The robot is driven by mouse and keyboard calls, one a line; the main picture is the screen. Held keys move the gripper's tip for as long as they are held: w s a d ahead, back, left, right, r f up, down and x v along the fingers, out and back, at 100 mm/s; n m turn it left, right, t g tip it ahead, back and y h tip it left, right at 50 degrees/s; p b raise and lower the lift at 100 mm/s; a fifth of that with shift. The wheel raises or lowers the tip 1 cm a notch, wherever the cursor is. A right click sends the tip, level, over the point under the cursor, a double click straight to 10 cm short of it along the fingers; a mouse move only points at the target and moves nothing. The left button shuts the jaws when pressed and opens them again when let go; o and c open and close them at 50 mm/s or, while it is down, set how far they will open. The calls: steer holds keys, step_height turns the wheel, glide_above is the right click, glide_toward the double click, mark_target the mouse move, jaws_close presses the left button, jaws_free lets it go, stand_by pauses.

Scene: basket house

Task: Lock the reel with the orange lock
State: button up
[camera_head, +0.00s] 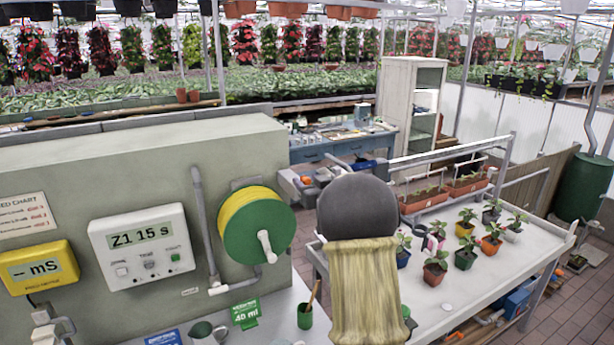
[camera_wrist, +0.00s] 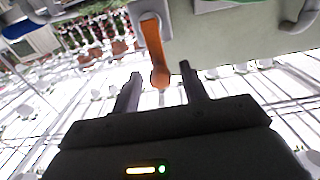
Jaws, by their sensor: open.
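The green reel (camera_head: 270,240) wound with yellow hose (camera_head: 250,212) is mounted on the grey-green panel, with a white crank handle on its face. In the wrist view the orange lock (camera_wrist: 154,45) is a lever on a pale mount, its lower end pointing towards my gripper. My gripper (camera_wrist: 160,72) is open, and the lever's end shows between its two dark fingertips in the picture. I see no grip on it, and cannot tell the depth between them. I cannot clearly make out the lock or my gripper in the head view.
The grey-green panel (camera_head: 110,175) carries a white timer (camera_head: 143,250) and a yellow meter (camera_head: 37,268). A grey pipe (camera_head: 204,225) runs left of the reel. A white bench (camera_head: 470,285) with several potted plants stands at right.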

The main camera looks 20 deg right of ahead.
steer(key=shift+w, duration=0.4)
jaws_close()
